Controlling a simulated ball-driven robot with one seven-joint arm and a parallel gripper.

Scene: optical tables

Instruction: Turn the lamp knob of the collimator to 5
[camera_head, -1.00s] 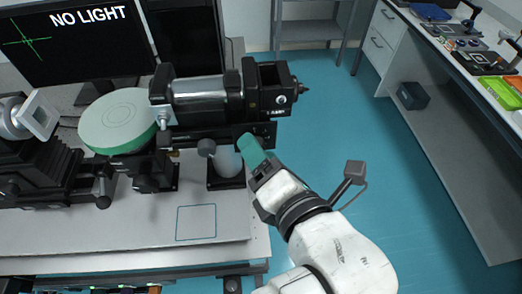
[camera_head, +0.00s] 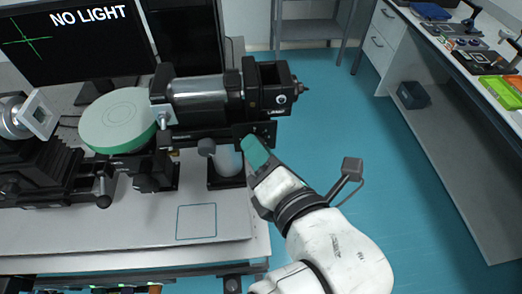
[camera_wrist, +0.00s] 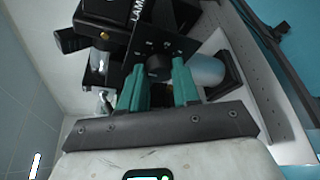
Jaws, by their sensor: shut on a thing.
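The collimator (camera_head: 205,96) is a black and silver barrel on a bench at the left of the head view. Its black panel with the letters "LAM" (camera_wrist: 138,14) shows in the wrist view. The dark round lamp knob (camera_wrist: 158,68) sits on that panel, between the tips of my gripper (camera_wrist: 157,82). The gripper has green fingers and is shut on the knob. In the head view my gripper (camera_head: 252,150) reaches the panel from the front right and hides the knob. The scale and the knob's setting cannot be read.
A monitor (camera_head: 75,40) reads "NO LIGHT". A green round plate (camera_head: 118,122) is left of the collimator. A pale rounded post (camera_wrist: 205,72) stands close beside my right finger in the wrist view.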

